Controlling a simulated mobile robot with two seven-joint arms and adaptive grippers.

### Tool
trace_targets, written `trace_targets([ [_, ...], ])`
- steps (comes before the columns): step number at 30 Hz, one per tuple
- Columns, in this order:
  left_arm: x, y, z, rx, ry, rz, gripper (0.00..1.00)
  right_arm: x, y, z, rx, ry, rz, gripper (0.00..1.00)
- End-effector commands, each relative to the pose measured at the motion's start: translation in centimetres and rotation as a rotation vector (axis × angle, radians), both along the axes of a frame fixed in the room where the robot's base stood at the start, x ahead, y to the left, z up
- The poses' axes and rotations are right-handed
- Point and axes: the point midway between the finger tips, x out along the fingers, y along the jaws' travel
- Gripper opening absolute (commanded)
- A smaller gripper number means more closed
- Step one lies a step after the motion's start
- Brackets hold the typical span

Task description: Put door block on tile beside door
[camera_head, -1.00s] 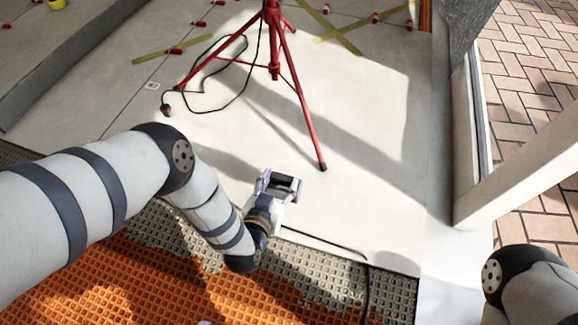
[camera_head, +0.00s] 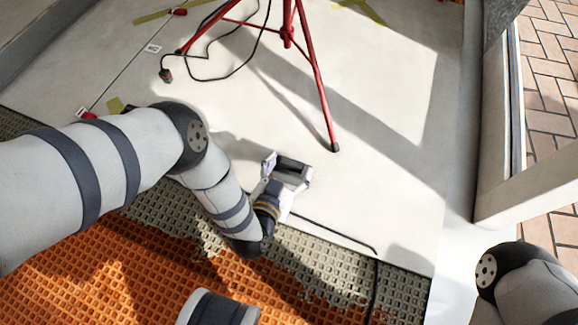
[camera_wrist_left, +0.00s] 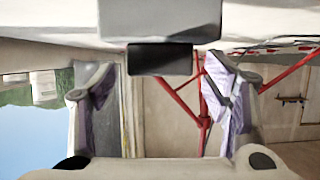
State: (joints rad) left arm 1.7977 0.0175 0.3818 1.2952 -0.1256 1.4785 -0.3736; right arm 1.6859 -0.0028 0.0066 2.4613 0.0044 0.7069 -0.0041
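My left gripper (camera_head: 290,172) reaches out over the pale tile (camera_head: 390,130), close to the tile's near edge. Its two fingers are spread apart. A dark grey block (camera_head: 293,164), which looks like the door block, spans the space between them. In the left wrist view a dark block (camera_wrist_left: 160,60) sits centred between the fingertips. It looks held, though the contact at the fingers is hard to make out. The door frame (camera_head: 525,190) stands at the right. My right gripper is out of view; only part of that arm shows at lower right.
A red tripod (camera_head: 318,90) stands on the tile just beyond the left gripper. A black cable (camera_head: 340,232) lies along the tile's near edge. Orange and grey waffled matting (camera_head: 120,270) fills the foreground. The tile between gripper and door frame looks clear.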

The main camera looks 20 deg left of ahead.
Motion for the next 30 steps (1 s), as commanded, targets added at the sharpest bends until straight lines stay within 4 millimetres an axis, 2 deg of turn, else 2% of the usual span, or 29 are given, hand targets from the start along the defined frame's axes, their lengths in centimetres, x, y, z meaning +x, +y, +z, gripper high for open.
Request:
trace_targets([
  [5, 0.0, 0.0, 0.4, 0.0, -0.001, 0.0, 0.7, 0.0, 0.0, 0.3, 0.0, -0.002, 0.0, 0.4],
  [8, -1.7, 0.0, 1.1, 0.0, 0.003, -0.001, 0.7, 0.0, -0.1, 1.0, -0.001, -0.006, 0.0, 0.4],
  [15, -7.7, 0.2, 3.9, 0.001, 0.0, -0.001, 0.7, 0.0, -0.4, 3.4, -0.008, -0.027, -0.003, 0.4],
  [19, -10.0, 0.3, 4.6, 0.001, 0.0, -0.001, 0.7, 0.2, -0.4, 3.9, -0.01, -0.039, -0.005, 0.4],
  [24, -11.1, 0.4, 4.9, 0.0, -0.001, 0.0, 0.7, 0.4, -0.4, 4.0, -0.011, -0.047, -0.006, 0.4],
  [30, -11.1, 0.4, 4.8, 0.0, 0.0, 0.0, 0.7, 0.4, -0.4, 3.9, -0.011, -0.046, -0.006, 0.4],
])
